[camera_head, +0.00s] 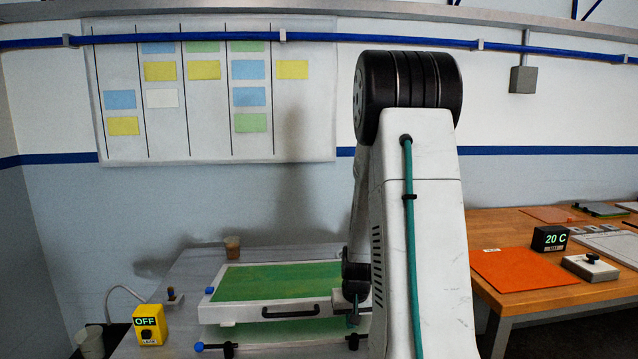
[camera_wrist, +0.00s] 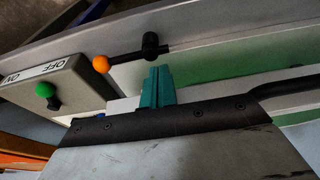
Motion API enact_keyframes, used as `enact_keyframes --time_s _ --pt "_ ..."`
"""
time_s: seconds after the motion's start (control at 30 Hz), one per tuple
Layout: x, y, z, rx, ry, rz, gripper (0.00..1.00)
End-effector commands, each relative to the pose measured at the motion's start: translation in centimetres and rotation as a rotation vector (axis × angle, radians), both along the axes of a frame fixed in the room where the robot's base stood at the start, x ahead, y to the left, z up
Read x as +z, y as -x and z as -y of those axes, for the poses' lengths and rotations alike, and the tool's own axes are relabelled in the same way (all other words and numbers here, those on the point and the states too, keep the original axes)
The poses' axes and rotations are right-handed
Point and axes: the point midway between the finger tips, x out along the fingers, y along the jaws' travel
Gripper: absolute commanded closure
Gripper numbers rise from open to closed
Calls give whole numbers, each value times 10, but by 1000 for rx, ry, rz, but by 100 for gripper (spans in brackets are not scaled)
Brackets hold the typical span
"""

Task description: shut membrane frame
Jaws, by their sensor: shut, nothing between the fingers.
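The membrane frame (camera_head: 270,312) is a white-edged panel with a green sheet and a black handle (camera_head: 291,311) on its front edge. It lies above a second green surface (camera_head: 290,330) on the grey table, with a visible gap at the front. In the wrist view the handle (camera_wrist: 285,84) shows at the right edge. My gripper (camera_wrist: 157,88) has teal fingers, shut and empty, pointing at the white edge near green surfaces. In the head view my gripper (camera_head: 353,314) is at the frame's right front corner, partly hidden by my arm. Contact cannot be told.
A lever with an orange knob (camera_wrist: 100,64) and a switch box with a green knob (camera_wrist: 45,90) show in the wrist view. A blue-knobbed lever (camera_head: 199,346), yellow OFF box (camera_head: 151,325) and cup (camera_head: 232,247) are on the left. A wooden bench (camera_head: 510,237) stands right.

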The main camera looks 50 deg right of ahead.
Motion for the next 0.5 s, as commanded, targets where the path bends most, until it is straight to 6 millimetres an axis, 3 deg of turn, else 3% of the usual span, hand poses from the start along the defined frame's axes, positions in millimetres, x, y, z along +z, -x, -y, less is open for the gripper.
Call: enact_keyframes --time_s 0.5 --pt "-8 7 10 -19 1 0 100"
